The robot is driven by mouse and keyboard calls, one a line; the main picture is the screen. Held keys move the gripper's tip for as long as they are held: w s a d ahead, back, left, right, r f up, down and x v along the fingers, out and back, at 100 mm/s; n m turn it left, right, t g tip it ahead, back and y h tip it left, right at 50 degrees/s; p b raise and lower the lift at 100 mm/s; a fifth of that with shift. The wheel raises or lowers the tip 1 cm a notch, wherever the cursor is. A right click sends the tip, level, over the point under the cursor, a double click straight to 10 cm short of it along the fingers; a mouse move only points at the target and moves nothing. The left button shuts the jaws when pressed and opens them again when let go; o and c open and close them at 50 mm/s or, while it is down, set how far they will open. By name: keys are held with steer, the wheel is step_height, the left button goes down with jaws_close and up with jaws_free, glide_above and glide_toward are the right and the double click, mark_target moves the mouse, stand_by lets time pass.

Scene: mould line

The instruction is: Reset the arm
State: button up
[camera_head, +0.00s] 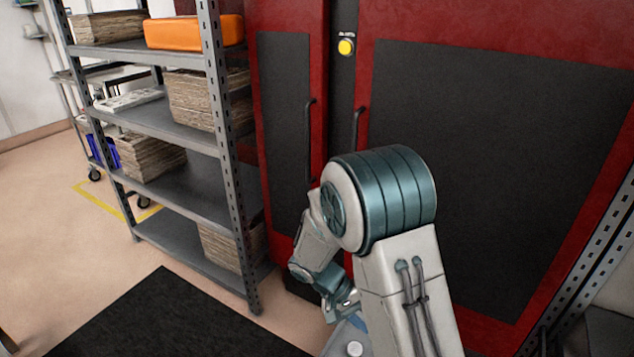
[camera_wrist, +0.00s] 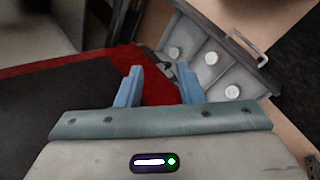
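My arm is bent in front of a red and black cabinet (camera_head: 480,180) in the head view, with its elbow raised and its forearm reaching down and left. In the wrist view my gripper (camera_wrist: 160,85) has its two blue fingers apart, with nothing between them. The red and black surface of the cabinet also shows in the wrist view (camera_wrist: 75,105), beyond the fingers. In the head view the fingers are mostly hidden behind my arm.
A metal shelf rack (camera_head: 190,198) with paper stacks (camera_head: 145,157) and an orange case (camera_head: 194,32) stands left of the cabinet. A black mat (camera_head: 170,320) covers floor at the front left.

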steer(key=s+d+r+t+y+p, duration=0.1)
steer(key=s+r+p, duration=0.3)
steer(key=r, duration=0.7)
steer(key=s+d+r+t+y+p, duration=0.1)
steer(key=s+r+y+p, duration=0.3)
steer(key=r, duration=0.8)
steer(key=s+d+r+m+t+y+p, duration=0.1)
steer(key=s+r+t+y+p, duration=0.1)
steer(key=s+r+p, duration=0.3)
step_height(320, 180, up, 7)
steer(key=y+p, duration=0.1)
steer(key=p, duration=0.2)
steer(key=shift+s+t, duration=0.3)
steer(key=shift+s, duration=0.05)
